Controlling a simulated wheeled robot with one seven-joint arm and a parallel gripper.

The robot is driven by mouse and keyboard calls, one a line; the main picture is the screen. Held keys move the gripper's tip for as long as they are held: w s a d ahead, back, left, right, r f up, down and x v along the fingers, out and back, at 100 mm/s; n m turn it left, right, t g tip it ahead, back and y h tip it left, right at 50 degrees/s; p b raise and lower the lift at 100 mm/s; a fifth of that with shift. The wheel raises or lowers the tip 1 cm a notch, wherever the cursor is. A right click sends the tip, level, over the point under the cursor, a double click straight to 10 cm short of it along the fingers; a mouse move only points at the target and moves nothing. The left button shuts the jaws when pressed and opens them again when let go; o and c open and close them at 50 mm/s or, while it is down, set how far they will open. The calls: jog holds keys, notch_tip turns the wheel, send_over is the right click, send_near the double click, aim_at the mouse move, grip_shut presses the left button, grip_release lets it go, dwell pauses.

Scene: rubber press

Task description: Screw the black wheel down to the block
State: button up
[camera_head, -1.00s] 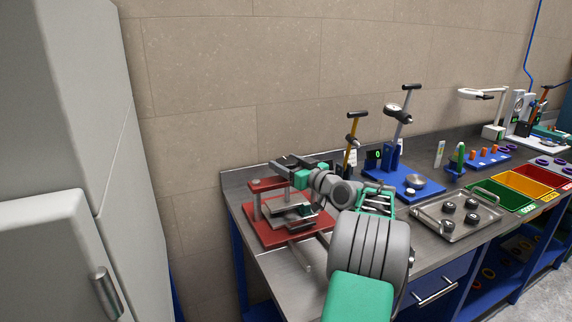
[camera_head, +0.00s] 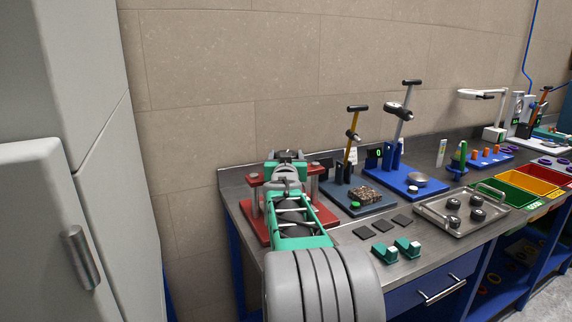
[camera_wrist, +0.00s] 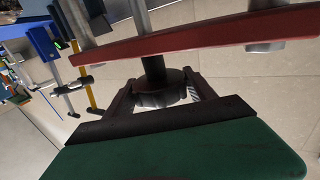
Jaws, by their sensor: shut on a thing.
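The black wheel (camera_wrist: 160,93) shows in the wrist view on a dark screw shaft (camera_wrist: 153,69) that meets the red crossbar (camera_wrist: 190,38). My gripper (camera_wrist: 158,100) is shut around the wheel, one dark finger on each side. In the head view my gripper (camera_head: 287,157) is at the top of the red press, above its crossbar (camera_head: 256,183). My arm hides the middle of the press there, so the block and the gap between it and the wheel do not show. The red press base (camera_head: 251,225) stands on the bench's left end.
Right of the press stand a dark lever stand (camera_head: 346,190) and a blue lever stand (camera_head: 402,178). Dark pads (camera_head: 382,223), green-and-white pieces (camera_head: 397,248) and a metal tray (camera_head: 434,216) lie on the bench. A grey cabinet (camera_head: 60,190) stands to the left.

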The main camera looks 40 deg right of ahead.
jog(key=m+g+h, duration=0.1)
jog(key=m+g+h+b, duration=0.1)
jog(key=g+h, duration=0.1)
jog(key=shift+w+a+f+m, duration=0.15)
jog(key=shift+w+a+m, duration=0.05)
jog(key=shift+m, duration=0.2)
jog(key=m+g+h, duration=0.1)
jog(key=g, duration=0.1)
jog(key=shift+d+m+g, duration=0.1)
jog(key=shift+m+g, duration=0.2)
jog(key=m+g+p, duration=0.1)
jog(key=m+g+h+p, duration=0.1)
jog(key=g, duration=0.1)
jog(key=shift+s+r, duration=0.1)
jog(key=shift+r, duration=0.2)
jog(key=m+g+h+p, duration=0.1)
jog(key=m+g+p, duration=0.1)
jog(key=g+p, duration=0.1)
jog(key=shift+s+d+g, duration=0.1)
jog(key=shift+s+g, duration=0.05)
jog(key=shift+g, duration=0.15)
jog(key=shift+s+f+m, duration=0.1)
jog(key=shift+m, duration=0.2)
jog(key=o, duration=1.3)
jog(key=shift+d, duration=0.15)
jog(key=shift+o, duration=0.5)
